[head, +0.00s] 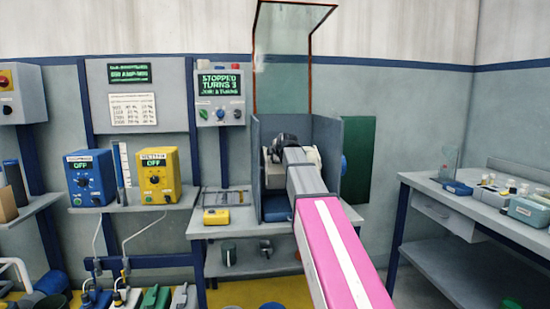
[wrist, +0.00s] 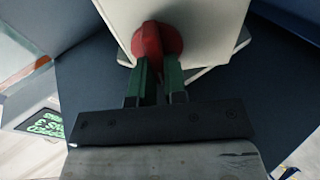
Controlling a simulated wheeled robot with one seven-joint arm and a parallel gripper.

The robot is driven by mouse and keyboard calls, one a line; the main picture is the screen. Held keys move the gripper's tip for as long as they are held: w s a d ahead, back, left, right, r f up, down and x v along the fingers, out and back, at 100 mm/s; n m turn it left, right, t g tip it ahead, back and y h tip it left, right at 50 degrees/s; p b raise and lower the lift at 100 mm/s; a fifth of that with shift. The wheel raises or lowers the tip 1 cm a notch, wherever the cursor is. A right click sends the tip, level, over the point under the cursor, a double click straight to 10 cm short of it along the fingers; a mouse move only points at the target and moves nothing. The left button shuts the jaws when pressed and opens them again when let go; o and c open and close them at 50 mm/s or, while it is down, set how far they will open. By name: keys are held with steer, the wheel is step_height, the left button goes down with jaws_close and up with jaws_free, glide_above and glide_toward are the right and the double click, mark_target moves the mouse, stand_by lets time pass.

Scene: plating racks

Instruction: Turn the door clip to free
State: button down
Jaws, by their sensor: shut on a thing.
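A red rounded knob (wrist: 152,42), which looks like the door clip, sits on the lower edge of a cream block (wrist: 200,18) in the wrist view. My gripper (wrist: 158,68) has its two green fingers closed on this knob from below in the picture. In the head view my arm reaches into a grey-walled booth (head: 355,160), covering the clip. A clear door panel (head: 283,75) with a red-brown frame stands raised above the booth.
A control box (head: 220,97) left of the booth reads "STOPPED". A yellow device (head: 216,216) lies on the bench in front. Blue (head: 92,180) and yellow (head: 160,175) supply boxes stand on the left shelf. A bench (head: 480,218) with small items is at right. Grey booth walls flank my gripper closely.

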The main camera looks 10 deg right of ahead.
steer(key=shift+n, duration=0.3)
steer(key=c, duration=1.2)
jaws_free()
steer(key=shift+o, duration=0.2)
steer(key=shift+s, duration=0.1)
steer(key=v, duration=1)
steer(key=shift+s+r, duration=0.2)
steer(key=shift+s, duration=0.1)
steer(key=shift+d, duration=0.1)
